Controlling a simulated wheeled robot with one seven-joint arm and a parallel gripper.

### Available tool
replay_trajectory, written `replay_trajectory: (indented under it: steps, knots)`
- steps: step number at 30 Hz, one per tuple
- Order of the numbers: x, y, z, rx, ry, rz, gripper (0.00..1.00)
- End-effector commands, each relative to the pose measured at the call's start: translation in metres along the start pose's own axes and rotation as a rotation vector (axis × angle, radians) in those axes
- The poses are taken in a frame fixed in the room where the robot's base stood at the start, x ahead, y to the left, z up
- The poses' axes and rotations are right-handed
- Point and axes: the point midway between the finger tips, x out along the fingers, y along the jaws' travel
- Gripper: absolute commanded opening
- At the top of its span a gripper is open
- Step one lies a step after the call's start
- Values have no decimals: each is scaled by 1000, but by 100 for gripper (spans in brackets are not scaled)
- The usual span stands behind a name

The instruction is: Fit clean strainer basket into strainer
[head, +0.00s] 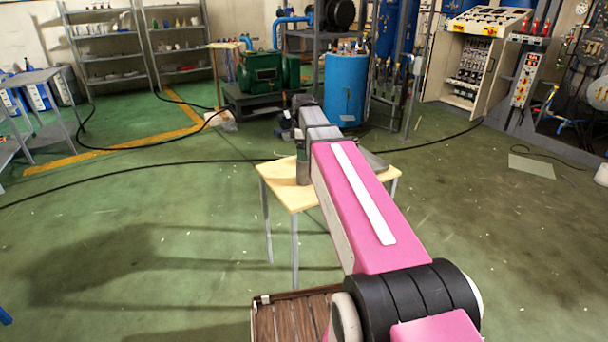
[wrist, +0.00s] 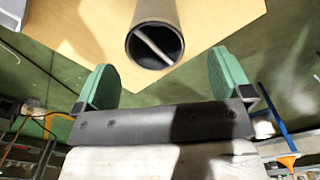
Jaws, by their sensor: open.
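A grey cylinder (wrist: 156,42) with a round open end stands out from the pale wooden table top in the wrist view. A thin light bar crosses its dark inside. It looks like the strainer basket, but I cannot tell for sure. In the head view a dark cylinder (head: 303,170) shows at the table, partly hidden by my arm. My gripper (wrist: 162,66) is open, its two green fingers wide apart on either side of the cylinder's near end. The cylinder's end lies beyond the palm, and I see no finger contact. I cannot make out the strainer itself.
The small wooden table (head: 288,192) stands on open green floor. A dark flat-topped item (head: 374,163) lies at its right, half behind my arm. Behind are a blue drum (head: 346,90), a green machine (head: 262,72) and a control cabinet (head: 478,70). Black hoses cross the floor.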

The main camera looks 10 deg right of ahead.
Motion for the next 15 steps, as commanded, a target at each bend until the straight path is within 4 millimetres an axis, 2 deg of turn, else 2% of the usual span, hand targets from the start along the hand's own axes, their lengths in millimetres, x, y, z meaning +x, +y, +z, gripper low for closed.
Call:
replay_trajectory:
  steps: [8,15]
  knots:
    - [16,1,1,1,0,0,97]
    - [45,5,6,1,0,-1,97]
